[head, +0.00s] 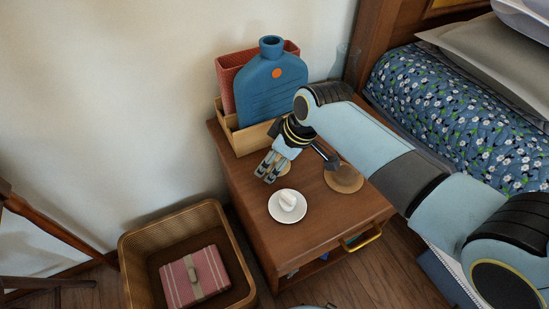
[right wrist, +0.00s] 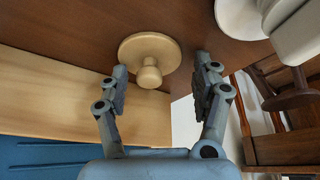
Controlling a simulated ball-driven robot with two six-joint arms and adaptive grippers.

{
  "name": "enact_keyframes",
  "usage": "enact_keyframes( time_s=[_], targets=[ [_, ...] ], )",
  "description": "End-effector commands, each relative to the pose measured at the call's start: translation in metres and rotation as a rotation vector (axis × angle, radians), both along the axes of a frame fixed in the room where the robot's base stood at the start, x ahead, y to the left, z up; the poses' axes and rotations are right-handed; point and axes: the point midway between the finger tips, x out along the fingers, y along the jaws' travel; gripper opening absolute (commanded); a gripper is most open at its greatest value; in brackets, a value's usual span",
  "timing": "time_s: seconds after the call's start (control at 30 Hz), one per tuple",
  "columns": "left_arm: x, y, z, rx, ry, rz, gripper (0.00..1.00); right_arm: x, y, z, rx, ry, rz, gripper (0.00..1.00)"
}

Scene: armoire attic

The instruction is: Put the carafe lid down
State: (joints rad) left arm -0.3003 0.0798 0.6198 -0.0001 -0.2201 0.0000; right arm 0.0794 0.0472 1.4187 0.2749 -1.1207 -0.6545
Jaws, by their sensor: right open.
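The carafe lid (right wrist: 134,46), a pale wooden disc with a round knob, lies knob up on the brown nightstand top in the right wrist view. In the head view only a tan sliver of it (head: 285,168) shows beside my right gripper (head: 268,172). In the wrist view my right gripper (right wrist: 162,78) is open, with nothing held between its fingers. The knob is near the gap between the fingertips, closer to the left one; no contact is visible. My left gripper is out of view.
A white saucer (head: 274,213) with a small white object (head: 287,199) stands in front. A brown round coaster (head: 343,180) lies to the right. Behind are a wooden tray (head: 243,139) and a blue bottle (head: 270,82). A wicker basket (head: 137,242) stands on the floor at left.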

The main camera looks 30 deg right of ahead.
Motion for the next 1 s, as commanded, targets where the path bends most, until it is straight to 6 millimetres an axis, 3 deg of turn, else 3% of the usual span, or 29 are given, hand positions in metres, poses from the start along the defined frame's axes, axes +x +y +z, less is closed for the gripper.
enact_keyframes(
  time_s=[0.23, 0.7, 1.0],
  targets=[
    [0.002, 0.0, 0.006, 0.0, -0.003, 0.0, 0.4, -0.003, -0.003, 0.013, -0.001, -0.002, 0.0, 0.65],
    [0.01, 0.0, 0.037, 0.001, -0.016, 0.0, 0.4, -0.034, -0.022, 0.101, -0.002, -0.002, 0.001, 0.65],
    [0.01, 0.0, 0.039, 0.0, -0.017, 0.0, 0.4, -0.039, -0.024, 0.114, 0.001, -0.001, 0.0, 0.65]
  ],
)
